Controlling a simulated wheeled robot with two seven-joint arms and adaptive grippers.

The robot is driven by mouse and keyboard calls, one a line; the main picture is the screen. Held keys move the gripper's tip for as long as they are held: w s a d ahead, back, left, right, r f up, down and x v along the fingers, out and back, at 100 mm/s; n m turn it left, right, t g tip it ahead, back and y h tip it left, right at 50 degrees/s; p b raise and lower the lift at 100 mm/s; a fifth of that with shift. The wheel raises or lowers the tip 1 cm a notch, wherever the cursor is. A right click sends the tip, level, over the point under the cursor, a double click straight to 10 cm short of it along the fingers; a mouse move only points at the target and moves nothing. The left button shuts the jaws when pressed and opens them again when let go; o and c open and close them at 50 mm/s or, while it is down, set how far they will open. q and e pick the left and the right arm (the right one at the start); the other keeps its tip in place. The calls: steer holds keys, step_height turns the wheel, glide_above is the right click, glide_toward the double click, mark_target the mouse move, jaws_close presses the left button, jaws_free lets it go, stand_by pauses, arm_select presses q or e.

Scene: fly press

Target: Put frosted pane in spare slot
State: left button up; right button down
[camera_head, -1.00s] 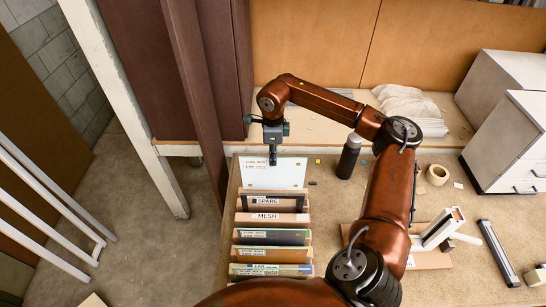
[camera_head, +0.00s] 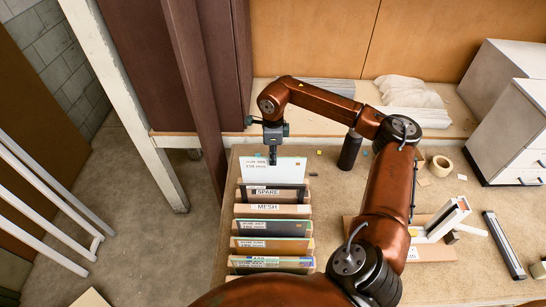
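The frosted pane (camera_head: 290,171) is a pale, whitish sheet with small text at its upper left. It stands upright at the far end of the slotted rack. My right gripper (camera_head: 273,160) points down and is shut on the pane's top edge, left of its middle. The spare slot is marked by a SPARE label (camera_head: 267,191) on a dark panel front. The pane's lower edge meets or passes behind this panel; how deep it sits is hidden. My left gripper is not in view.
Nearer slots hold other sheets, including one labelled MESH (camera_head: 267,207). A dark bottle (camera_head: 350,151) stands right of the pane. A tape roll (camera_head: 441,166), a white device (camera_head: 447,217) and a dark bar (camera_head: 503,245) lie farther right. My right arm spans the bench.

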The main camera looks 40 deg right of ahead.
mark_target(273, 170)
steer(key=shift+f+b, duration=2.1)
steer(key=shift+f, duration=1.35)
steer(key=shift+r, duration=0.1)
steer(key=c, duration=2.1)
jaws_free()
step_height(273, 170, up, 12)
steer(key=shift+f, duration=0.1)
